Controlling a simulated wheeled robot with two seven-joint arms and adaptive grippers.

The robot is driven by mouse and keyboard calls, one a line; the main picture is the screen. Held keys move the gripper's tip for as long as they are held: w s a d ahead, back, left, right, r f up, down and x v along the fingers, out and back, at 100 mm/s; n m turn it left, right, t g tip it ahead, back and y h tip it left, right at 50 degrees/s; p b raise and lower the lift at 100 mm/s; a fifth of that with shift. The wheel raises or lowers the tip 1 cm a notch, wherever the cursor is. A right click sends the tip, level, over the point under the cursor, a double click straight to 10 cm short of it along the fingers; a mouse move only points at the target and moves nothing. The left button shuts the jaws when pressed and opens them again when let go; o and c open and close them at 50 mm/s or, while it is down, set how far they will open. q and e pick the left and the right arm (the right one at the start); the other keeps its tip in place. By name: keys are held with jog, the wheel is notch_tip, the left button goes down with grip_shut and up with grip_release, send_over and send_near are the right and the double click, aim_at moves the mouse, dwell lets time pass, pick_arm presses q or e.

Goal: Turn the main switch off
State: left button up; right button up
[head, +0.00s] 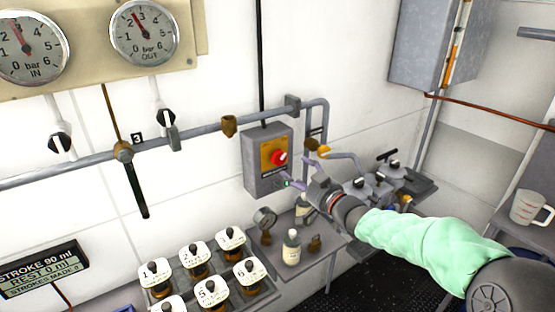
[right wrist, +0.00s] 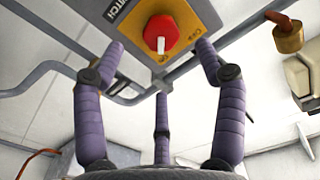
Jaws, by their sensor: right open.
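The main switch is a grey box (head: 268,180) on the white wall with a yellow plate and a red knob (head: 279,157). In the right wrist view the red knob (right wrist: 161,33) is near the top centre, with a white mark at its lower edge. Small lettering beside it is hard to read. My right gripper (head: 304,167) is just to the right of and in front of the switch. Its purple fingers (right wrist: 160,62) are spread and empty, either side of the knob in the wrist view and seemingly apart from it. My left gripper is not in view.
A grey pipe (head: 80,160) runs along the wall and bends down right of the switch box. Valves (head: 372,184) sit on a shelf behind my right arm.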

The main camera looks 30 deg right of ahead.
aim_at(281, 161)
jog(key=w, duration=0.3)
jog(key=w+b, duration=0.1)
jog(key=w, duration=0.5)
jog(key=shift+a+b, duration=0.3)
jog(key=shift+a, duration=0.1)
